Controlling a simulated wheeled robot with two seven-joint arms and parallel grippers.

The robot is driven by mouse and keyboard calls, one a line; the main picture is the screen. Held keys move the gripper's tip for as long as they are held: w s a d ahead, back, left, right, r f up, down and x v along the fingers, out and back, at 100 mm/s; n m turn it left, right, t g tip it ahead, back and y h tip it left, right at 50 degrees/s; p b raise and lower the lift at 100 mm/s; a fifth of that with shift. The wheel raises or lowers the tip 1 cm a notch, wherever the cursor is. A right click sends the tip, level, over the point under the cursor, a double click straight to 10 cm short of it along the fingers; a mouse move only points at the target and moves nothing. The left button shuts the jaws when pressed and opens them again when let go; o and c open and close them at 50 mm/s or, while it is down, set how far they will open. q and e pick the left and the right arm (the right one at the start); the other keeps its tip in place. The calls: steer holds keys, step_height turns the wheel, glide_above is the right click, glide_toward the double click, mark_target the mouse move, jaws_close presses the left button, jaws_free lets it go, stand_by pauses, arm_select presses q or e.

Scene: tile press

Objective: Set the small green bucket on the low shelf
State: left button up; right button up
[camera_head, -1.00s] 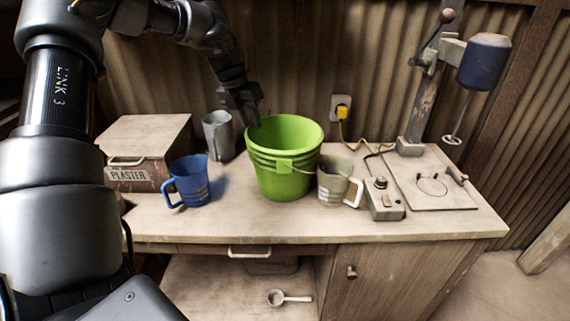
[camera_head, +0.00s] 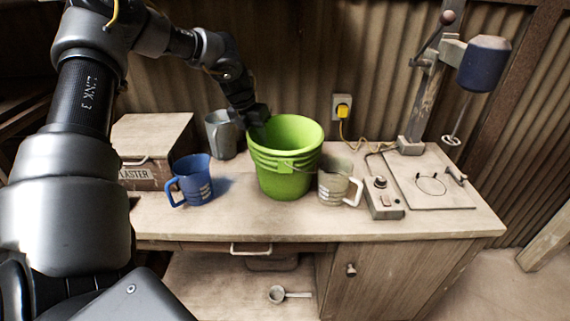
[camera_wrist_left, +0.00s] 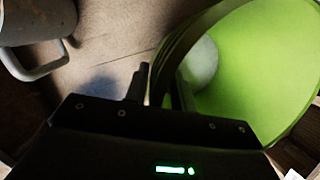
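The small green bucket (camera_head: 284,180) stands upright on the workbench top, between a blue mug and a beige mug. My left gripper (camera_head: 258,118) is at the bucket's back-left rim, pointing down. In the left wrist view, one finger of the gripper (camera_wrist_left: 163,88) is outside the bucket (camera_wrist_left: 262,65) and the other is inside, with the wall between them. I cannot tell whether the fingers press on the wall. The low shelf (camera_head: 215,290) is under the benchtop, left of a cabinet door. My right gripper is not in view.
The blue mug (camera_head: 195,186) and beige mug (camera_head: 333,183) flank the bucket closely. A grey metal jug (camera_head: 221,140) stands behind left, beside a plaster box (camera_head: 150,135). A ladle (camera_head: 277,294) lies on the low shelf. A control box (camera_head: 383,200) and press (camera_head: 485,62) are at right.

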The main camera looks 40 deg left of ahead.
arm_select(q)
jaws_close()
steer(key=shift+w+r, duration=0.1)
steer(key=shift+w, duration=0.05)
stand_by(1.0)
